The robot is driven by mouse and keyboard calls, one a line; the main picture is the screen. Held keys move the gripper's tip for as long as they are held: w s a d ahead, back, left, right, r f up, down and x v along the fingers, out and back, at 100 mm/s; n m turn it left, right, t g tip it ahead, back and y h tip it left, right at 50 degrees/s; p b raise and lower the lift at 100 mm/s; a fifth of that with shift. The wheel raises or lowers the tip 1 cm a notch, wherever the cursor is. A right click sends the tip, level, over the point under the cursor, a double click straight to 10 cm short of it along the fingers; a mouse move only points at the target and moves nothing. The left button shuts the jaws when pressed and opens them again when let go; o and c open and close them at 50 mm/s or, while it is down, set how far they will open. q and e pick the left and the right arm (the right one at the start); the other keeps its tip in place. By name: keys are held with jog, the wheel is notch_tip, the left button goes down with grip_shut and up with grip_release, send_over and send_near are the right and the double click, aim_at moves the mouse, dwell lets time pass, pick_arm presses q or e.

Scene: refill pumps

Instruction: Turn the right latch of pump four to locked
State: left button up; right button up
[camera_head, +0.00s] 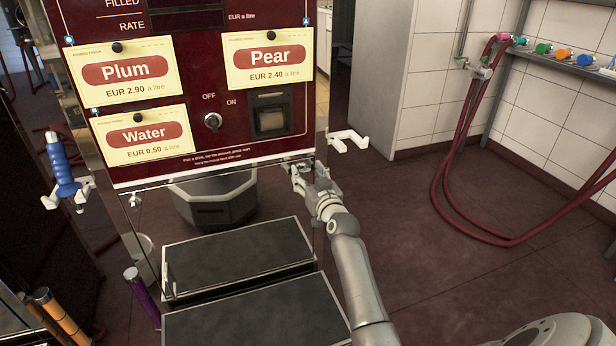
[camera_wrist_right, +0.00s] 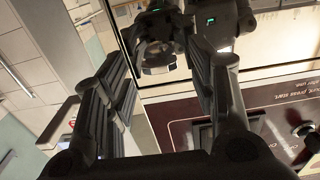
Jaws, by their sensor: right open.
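A pump with a dark red front panel (camera_head: 235,152) fills the upper left of the head view. Its number does not show. My right gripper (camera_head: 303,177) is just below the panel's lower right corner, in front of the mirror-like lower part. It is open. In the right wrist view, its two dark fingers (camera_wrist_right: 160,62) stand apart on either side of a round metal piece (camera_wrist_right: 154,54), which looks like the right latch. Contact and the latch's setting cannot be told. A similar small silver latch (camera_head: 134,201) shows on the lower left. My left gripper is out of view.
A white holder (camera_head: 346,139) sticks out empty at the pump's right. A blue-handled nozzle (camera_head: 62,165) hangs at its left. A dark step (camera_head: 238,255) stands in front. Red hoses (camera_head: 440,190) loop at the right; the floor between is free.

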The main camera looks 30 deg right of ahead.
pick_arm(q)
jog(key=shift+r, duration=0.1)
pick_arm(e)
jog(key=shift+w, duration=0.1)
jog(key=shift+c, duration=0.4)
jog(key=c, duration=0.9)
jog(key=shift+c, duration=0.2)
jog(key=m+p, duration=0.3)
jog(key=m, duration=0.5)
jog(key=shift+d+p, duration=0.15)
jog(key=shift+p, duration=0.25)
jog(key=m, duration=0.3)
jog(key=shift+m+p, duration=0.3)
jog(key=shift+p, duration=0.05)
jog(key=m, duration=0.5)
jog(key=shift+d+f, duration=0.1)
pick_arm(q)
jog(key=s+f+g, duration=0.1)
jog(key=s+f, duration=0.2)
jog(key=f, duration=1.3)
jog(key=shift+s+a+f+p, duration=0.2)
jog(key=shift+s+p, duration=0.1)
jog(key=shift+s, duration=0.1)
pick_arm(e)
jog(key=shift+m, duration=0.7)
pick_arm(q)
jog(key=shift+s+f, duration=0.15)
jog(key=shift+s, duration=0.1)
